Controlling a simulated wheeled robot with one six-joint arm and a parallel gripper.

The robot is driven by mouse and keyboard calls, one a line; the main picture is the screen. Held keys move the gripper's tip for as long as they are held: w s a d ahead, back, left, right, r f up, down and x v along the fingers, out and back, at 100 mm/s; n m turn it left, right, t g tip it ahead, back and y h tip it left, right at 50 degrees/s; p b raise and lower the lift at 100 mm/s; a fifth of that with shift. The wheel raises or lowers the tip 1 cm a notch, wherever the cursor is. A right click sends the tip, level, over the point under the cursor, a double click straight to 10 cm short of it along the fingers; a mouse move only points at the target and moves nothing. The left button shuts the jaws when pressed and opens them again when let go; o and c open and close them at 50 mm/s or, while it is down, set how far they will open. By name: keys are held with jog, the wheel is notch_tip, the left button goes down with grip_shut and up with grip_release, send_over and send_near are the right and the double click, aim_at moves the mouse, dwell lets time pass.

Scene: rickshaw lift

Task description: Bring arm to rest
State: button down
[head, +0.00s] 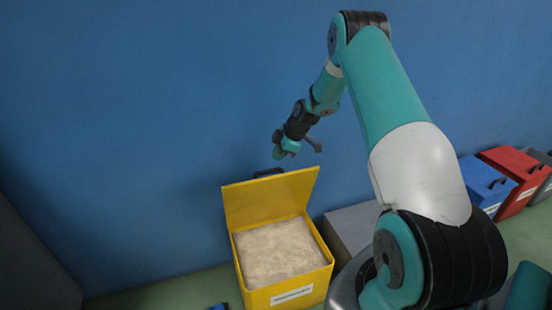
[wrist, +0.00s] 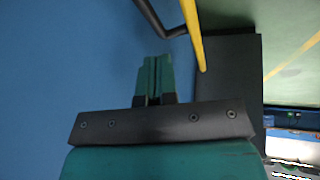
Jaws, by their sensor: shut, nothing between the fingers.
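My arm (head: 395,95) rises on the right of the head view, bends at the top and reaches down and left toward the blue wall. My gripper (head: 279,153) hangs above the raised lid of the yellow bin, apart from it. In the wrist view my gripper (wrist: 156,65) shows its two teal fingers pressed together, with nothing between them.
A yellow bin (head: 284,296) with its lid (head: 265,198) open holds pale material (head: 280,250). A grey box (head: 350,225) stands beside it. Blue (head: 486,180) and red (head: 520,175) bins stand at the right. The blue wall (head: 130,120) is behind.

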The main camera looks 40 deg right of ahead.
jog(key=s+a+r+m+g+y, duration=0.1)
jog(key=s+a+r, duration=0.3)
jog(key=a+r, duration=0.6)
jog(key=s+a+r+m+g, duration=0.1)
jog(key=s+a+r, duration=0.4)
jog(key=a+r, duration=0.6)
jog(key=s+a+r+m+g, duration=0.1)
jog(key=s+a+r, duration=0.1)
jog(key=s+a, duration=0.8)
jog(key=s+a+r+m+g, duration=0.2)
jog(key=s+a, duration=0.2)
jog(key=s, duration=1.2)
notch_tip(320, 180, up, 19)
jog(key=p, duration=1.9)
jog(key=shift+w+a, duration=0.15)
jog(key=shift+w, duration=0.2)
jog(key=shift+f, duration=0.15)
